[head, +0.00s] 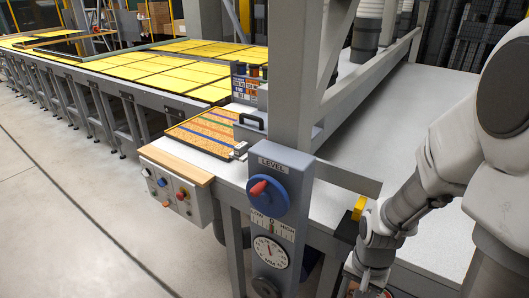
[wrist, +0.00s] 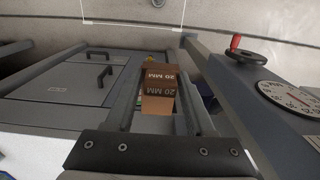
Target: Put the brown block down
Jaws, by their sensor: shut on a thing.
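The brown block (wrist: 159,86) is in the middle of the wrist view, with "20 MM" printed on it in pale letters. A lighter tan part shows at its near end. My gripper (wrist: 162,92) is shut on the block, with one grey finger along each side. I cannot tell from this view whether anything touches the block from below. In the head view my arm comes down at the right, and its end is cut off at the bottom edge; the block cannot be made out there.
A grey post with a "LEVEL" panel (head: 280,160), a blue dial with a red pointer (head: 267,196) and a gauge (head: 270,252) stands near my arm. A grey cabinet (wrist: 60,80) with handles fills the wrist view's left. The pale tabletop (head: 420,110) behind is largely clear.

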